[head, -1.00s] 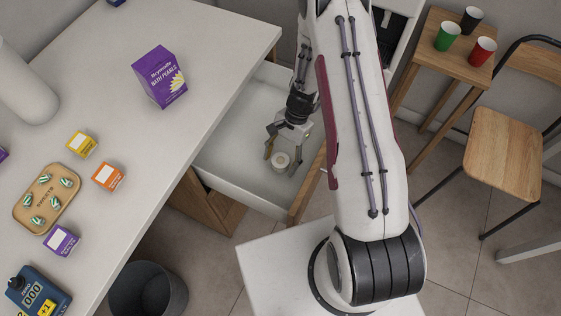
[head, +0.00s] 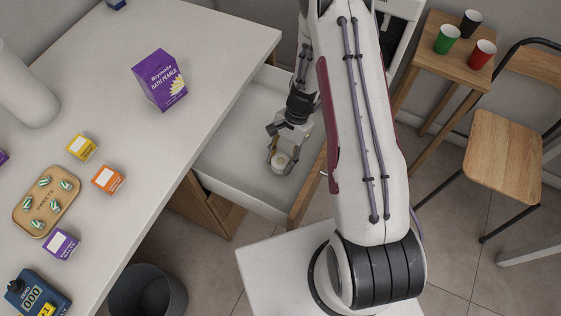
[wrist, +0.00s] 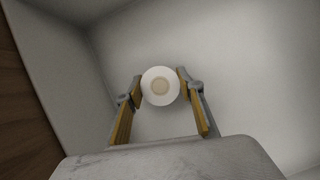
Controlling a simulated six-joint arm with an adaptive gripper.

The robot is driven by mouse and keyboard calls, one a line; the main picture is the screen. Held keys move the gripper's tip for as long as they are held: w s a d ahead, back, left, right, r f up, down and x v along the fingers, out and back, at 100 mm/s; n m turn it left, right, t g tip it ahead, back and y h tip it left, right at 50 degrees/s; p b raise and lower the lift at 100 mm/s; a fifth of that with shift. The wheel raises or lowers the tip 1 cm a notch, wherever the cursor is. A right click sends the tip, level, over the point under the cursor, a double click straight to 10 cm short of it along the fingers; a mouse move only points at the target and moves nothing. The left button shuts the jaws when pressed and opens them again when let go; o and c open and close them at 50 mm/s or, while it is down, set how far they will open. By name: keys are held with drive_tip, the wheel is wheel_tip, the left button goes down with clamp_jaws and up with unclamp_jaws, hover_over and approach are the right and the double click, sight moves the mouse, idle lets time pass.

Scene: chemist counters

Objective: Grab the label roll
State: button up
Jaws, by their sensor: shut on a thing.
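The label roll (head: 281,161) is a small white roll with a tan core, inside the open white drawer (head: 225,165). In the wrist view the label roll (wrist: 160,86) sits between the two fingertips, its round end facing the camera. My gripper (head: 281,163) reaches down into the drawer and is shut on the roll. In the wrist view my gripper's (wrist: 160,88) yellow-padded fingers touch the roll on its left and right sides. I cannot tell whether the roll rests on the drawer floor.
The drawer's wooden front (head: 306,185) and side walls surround my gripper. The white counter (head: 130,120) at left carries a purple box (head: 160,78), small cartons and a tray (head: 22,213) of sweets. A dark bin (head: 148,293) stands below. The rest of the drawer floor looks clear.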

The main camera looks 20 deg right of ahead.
sight(281, 161)
wheel_tip(281, 161, up, 17)
drive_tip(key=shift+f, duration=0.2)
idle(0.6)
